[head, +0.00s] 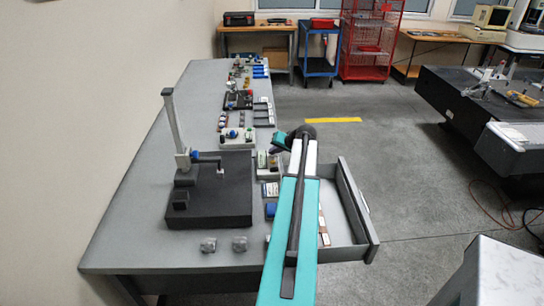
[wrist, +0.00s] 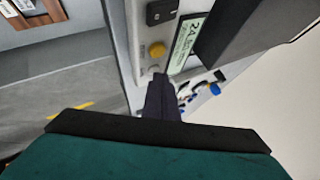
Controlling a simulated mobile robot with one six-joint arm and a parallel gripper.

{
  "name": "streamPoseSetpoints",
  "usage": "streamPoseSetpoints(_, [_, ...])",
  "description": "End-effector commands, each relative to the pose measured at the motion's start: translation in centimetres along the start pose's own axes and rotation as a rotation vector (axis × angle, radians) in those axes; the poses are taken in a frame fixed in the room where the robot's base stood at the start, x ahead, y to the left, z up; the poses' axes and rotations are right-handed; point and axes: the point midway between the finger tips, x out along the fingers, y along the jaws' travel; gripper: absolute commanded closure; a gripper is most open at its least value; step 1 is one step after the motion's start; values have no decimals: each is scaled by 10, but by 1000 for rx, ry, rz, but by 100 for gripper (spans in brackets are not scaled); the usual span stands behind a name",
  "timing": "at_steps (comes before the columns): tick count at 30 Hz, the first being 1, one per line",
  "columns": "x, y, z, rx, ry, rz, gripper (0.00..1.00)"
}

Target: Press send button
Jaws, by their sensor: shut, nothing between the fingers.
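In the wrist view, a light grey device panel (wrist: 127,35) carries a yellow round button (wrist: 157,49), a black switch-like part (wrist: 160,13) and a pale green display (wrist: 188,43) with dark digits. I cannot read a label that says which control is the send button. My gripper (wrist: 158,78) is shut and empty, its dark fingertips close below the yellow button, over the panel's end. I cannot tell whether they touch anything. In the head view, my arm hides most of the gripper's surroundings; a small device with a greenish face (head: 262,159) stands just left of it.
The long grey bench (head: 125,220) holds a black block with an upright measuring stand (head: 177,130) and several small devices along its right edge. An open drawer (head: 352,205) juts out on the right, beneath my arm. Free floor lies farther right.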

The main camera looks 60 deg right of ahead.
Motion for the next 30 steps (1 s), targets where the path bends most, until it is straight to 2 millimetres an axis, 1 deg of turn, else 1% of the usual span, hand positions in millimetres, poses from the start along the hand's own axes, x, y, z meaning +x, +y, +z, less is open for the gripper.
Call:
streamPoseSetpoints(8, [0,0,0,0,-1,0,100])
streamPoseSetpoints(22, [-11,-9,-8,-1,-1,0,100])
streamPoseSetpoints(30, [-12,-10,-8,-1,-1,0,100])
